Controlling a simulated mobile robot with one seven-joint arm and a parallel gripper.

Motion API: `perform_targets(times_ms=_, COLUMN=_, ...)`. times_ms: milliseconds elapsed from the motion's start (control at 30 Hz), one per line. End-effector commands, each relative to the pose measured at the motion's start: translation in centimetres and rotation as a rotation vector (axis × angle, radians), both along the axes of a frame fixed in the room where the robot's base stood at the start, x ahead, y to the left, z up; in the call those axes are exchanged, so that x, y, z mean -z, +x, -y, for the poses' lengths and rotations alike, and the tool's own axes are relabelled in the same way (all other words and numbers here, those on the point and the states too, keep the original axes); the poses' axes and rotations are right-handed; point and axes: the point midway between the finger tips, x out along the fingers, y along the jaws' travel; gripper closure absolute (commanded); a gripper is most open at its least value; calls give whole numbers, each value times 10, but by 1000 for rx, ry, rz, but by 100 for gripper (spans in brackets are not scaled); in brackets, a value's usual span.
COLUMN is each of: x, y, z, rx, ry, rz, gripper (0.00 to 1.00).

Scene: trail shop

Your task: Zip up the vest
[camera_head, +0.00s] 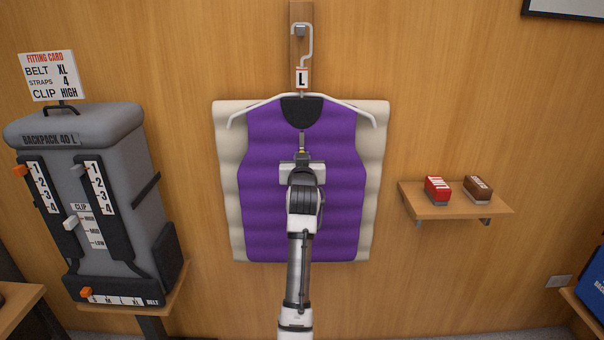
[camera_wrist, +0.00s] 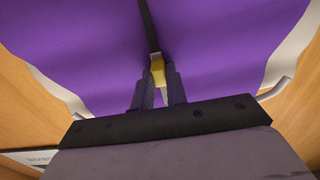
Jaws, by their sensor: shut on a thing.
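A purple vest (camera_head: 260,215) with cream side panels hangs on a white hanger (camera_head: 365,113) against the wooden wall. It also shows in the wrist view (camera_wrist: 75,60). Its zipper line (camera_wrist: 147,25) is dark and runs down the front middle. My gripper (camera_head: 302,158) is at the upper chest, a little below the dark collar (camera_head: 302,112). In the wrist view its fingers (camera_wrist: 159,88) are shut on a yellowish zipper pull (camera_wrist: 158,70). My arm hides the vest's lower middle, so the zip there cannot be seen.
A grey backpack (camera_head: 105,180) with a fitting card (camera_head: 48,75) stands on a stand at the left. A wooden wall shelf (camera_head: 455,208) at the right holds a red box (camera_head: 437,188) and a brown box (camera_head: 478,187). The wall beside the vest is clear.

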Motion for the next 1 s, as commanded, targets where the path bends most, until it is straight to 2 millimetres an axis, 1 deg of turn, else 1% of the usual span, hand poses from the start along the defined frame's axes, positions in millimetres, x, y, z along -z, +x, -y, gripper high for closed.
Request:
perform_targets(times_ms=33, x=-16, y=0, z=0, rx=0, ry=0, rz=1, gripper=100)
perform_targets(times_ms=100, x=-26, y=0, z=0, rx=0, ry=-1, rz=1, gripper=100)
perform_targets(times_ms=233, x=-38, y=0, z=0, rx=0, ry=-1, rz=-1, gripper=100)
perform_targets(times_ms=400, x=-44, y=0, z=0, rx=0, ry=-1, rz=-1, gripper=100)
perform_targets(times_ms=767, x=-46, y=0, z=0, rx=0, ry=-1, rz=2, gripper=100)
perform_targets(times_ms=800, x=-46, y=0, z=0, rx=0, ry=-1, rz=2, gripper=81)
perform_targets(times_ms=933, x=-46, y=0, z=0, rx=0, ry=-1, rz=1, gripper=64)
perform_targets(times_ms=1000, x=-45, y=0, z=0, rx=0, ry=-1, rz=0, gripper=64)
